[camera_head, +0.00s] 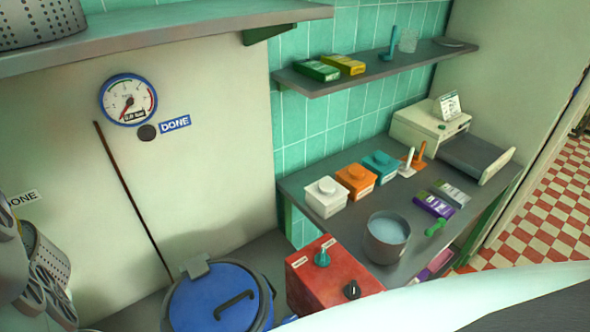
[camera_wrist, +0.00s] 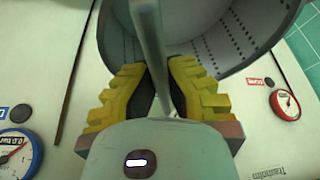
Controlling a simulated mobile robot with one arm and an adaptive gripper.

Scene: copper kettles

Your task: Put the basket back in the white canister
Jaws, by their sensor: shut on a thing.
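In the wrist view my gripper (camera_wrist: 158,85) is shut on a grey bar, the handle of the perforated metal basket (camera_wrist: 225,40). The basket hangs beyond the yellow finger pads, and its inner wall shows. In the head view part of a perforated metal basket (camera_head: 48,252) shows at the left edge, partly covered by grey parts that seem to be mine. I cannot make out a white canister for certain in either view.
A shelf (camera_head: 180,32) with another perforated vessel (camera_head: 38,22) is at upper left. A blue-lidded kettle (camera_head: 218,295) and a red control box (camera_head: 335,280) stand low in the middle. A counter (camera_head: 300,185) holds boxes and a pot (camera_head: 386,238). A blue-rimmed gauge (camera_head: 128,99) is on the pale panel.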

